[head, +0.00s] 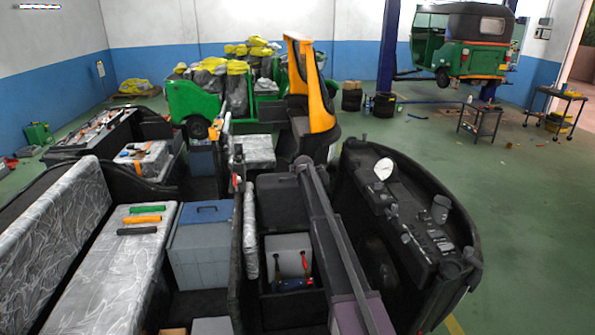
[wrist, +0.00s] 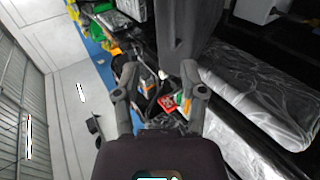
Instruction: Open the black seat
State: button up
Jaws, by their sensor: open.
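I cannot tell for certain which part is the black seat. A dark flat panel (head: 280,198) stands behind an open compartment in the middle of the vehicle in the head view. A slim plastic-wrapped pad (head: 250,235) stands on edge left of that compartment. In the wrist view, my gripper (wrist: 159,70) is open, with nothing seen held between its fingers. A dark panel (wrist: 188,35) shows beyond the fingers, with a plastic-wrapped seat (wrist: 262,95) to the right. I cannot make out my gripper in the head view.
The compartment holds a light grey box (head: 287,247) with red clamps. A long dark bar (head: 340,245) runs along its right side, beside the dashboard (head: 415,225). Silver wrapped seats (head: 120,285) lie left.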

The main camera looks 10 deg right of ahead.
jog(key=shift+s+r, duration=0.3)
jog(key=shift+r, duration=0.1)
jog(key=s+f+m+g+b, duration=0.3)
jog(key=s+f+m, duration=0.3)
jog(key=s, duration=1.4)
jog(key=s+f+m+g+b, duration=0.3)
jog(key=s+f+m, duration=0.3)
jog(key=s, duration=1.5)
jog(key=s+f+m+g+b, duration=0.3)
jog(key=s+f+m+g, duration=0.2)
jog(key=s, duration=1.5)
jog(key=shift+s+f+m+b, duration=0.15)
jog(key=shift+f+m+b, duration=0.15)
jog(key=shift+f+m, duration=0.3)
jog(key=shift+s+f, duration=0.1)
